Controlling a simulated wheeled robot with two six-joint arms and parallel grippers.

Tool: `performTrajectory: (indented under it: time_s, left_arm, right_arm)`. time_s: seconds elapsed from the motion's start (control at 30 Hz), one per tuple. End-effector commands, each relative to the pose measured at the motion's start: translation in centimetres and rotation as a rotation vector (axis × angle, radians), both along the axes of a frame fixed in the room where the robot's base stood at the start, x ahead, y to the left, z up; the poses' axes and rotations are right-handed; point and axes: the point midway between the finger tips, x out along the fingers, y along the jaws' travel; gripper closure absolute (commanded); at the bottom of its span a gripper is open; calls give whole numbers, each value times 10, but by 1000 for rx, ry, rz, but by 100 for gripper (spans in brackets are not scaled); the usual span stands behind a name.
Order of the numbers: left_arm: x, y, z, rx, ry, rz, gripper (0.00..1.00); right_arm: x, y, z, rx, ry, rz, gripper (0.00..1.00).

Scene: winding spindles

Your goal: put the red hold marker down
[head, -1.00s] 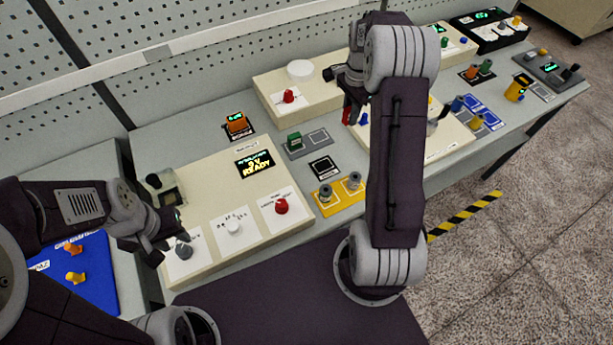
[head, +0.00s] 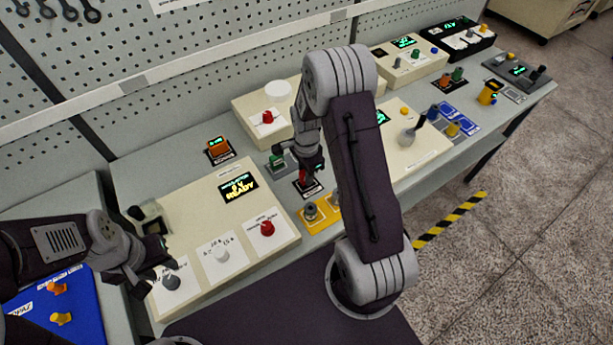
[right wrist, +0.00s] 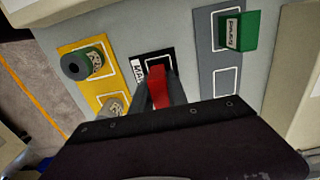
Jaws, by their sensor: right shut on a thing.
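The red hold marker (right wrist: 158,86) is held between the fingers of my right gripper (right wrist: 160,92). In the head view the marker (head: 303,177) is just above or on the small black mat (head: 313,190) with a white outline; I cannot tell if it touches. In the right wrist view the black mat (right wrist: 139,62) lies partly hidden behind the marker and fingers. My left gripper (head: 153,274) is open and empty by the grey knob on the front left of the cream panel.
A yellow plate (right wrist: 74,53) with spindles lies on one side of the mat, and a grey plate (right wrist: 203,66) with a green block (right wrist: 237,31) on the other. The cream panel (head: 190,222) with knobs and a display is left of the mat.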

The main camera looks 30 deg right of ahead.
Motion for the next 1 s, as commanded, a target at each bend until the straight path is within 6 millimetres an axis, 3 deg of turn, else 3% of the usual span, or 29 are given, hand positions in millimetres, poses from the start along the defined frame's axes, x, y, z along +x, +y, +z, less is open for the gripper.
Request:
performTrajectory:
  time_s: [0.1, 0.47, 0.5, 0.53, 0.83, 1.0]
  left_arm:
    - [0, 0, 3, 0, 0, 0, 64]
    - [0, 0, -1, 0, 0, 0, 64]
    - [0, 0, 0, 0, 0, 0, 64]
    - [0, 0, 0, 0, 0, 0, 64]
    - [0, 0, 1, 0, 0, 0, 64]
    - [0, 0, 1, 0, 0, 0, 64]
  right_arm:
    - [0, 0, -14, 0, 2, 0, 100]
    - [0, 0, -20, 0, -1, 0, 100]
    - [1, 0, -18, 0, -1, 0, 70]
    - [1, 0, -18, 0, -1, 0, 61]
    - [1, 0, -17, 0, -1, 0, 59]
    - [2, -1, -4, -2, -6, 0, 59]
